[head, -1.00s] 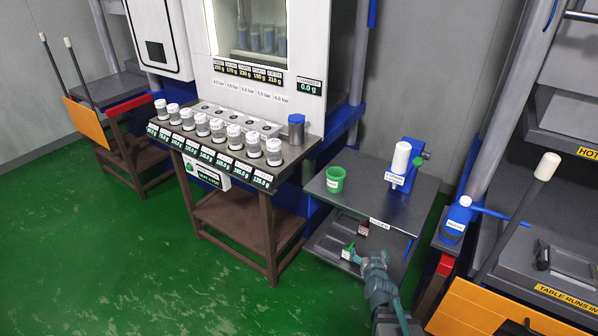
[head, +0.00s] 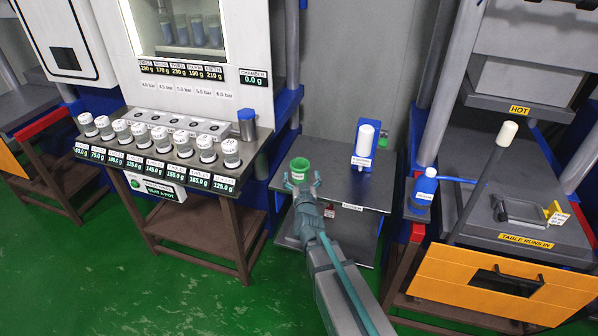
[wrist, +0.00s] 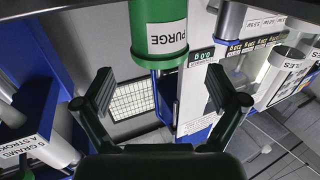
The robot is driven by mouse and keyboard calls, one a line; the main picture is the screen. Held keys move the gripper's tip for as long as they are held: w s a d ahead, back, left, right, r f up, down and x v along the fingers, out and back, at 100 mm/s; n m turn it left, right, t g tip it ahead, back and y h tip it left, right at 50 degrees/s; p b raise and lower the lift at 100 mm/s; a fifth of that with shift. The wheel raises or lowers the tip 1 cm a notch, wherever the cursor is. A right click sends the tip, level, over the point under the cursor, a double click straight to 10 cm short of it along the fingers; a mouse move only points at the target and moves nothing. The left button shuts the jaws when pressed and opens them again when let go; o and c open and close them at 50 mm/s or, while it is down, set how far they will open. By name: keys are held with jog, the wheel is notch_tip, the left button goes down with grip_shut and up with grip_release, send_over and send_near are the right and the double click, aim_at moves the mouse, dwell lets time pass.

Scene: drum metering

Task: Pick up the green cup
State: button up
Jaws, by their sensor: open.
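The green cup (head: 299,168) stands upright on the dark top of the small side table. In the wrist view the cup (wrist: 160,62) is at the top centre, with a white label reading PURGE. My gripper (head: 303,183) is at the near side of the cup in the head view. In the wrist view my gripper (wrist: 163,90) is open and empty, with one finger to each side. The cup lines up with the gap between the fingers but shows above it, not between the pads. Whether a finger touches it cannot be told.
A white-and-blue pump bottle (head: 364,145) stands on the same table, right of the cup. A blue bottle (head: 425,188) is further right.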

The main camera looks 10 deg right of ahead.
aim_at(301, 171)
jog(key=w+p, duration=0.1)
jog(key=w, duration=0.3)
jog(key=w+p, duration=0.1)
jog(key=w, duration=0.1)
jog(key=shift+w+d+f+p, duration=0.15)
jog(key=shift+w+d+p, duration=0.1)
jog(key=shift+d+p, duration=0.1)
jog(key=shift+s, duration=0.1)
jog(key=c, duration=1.2)
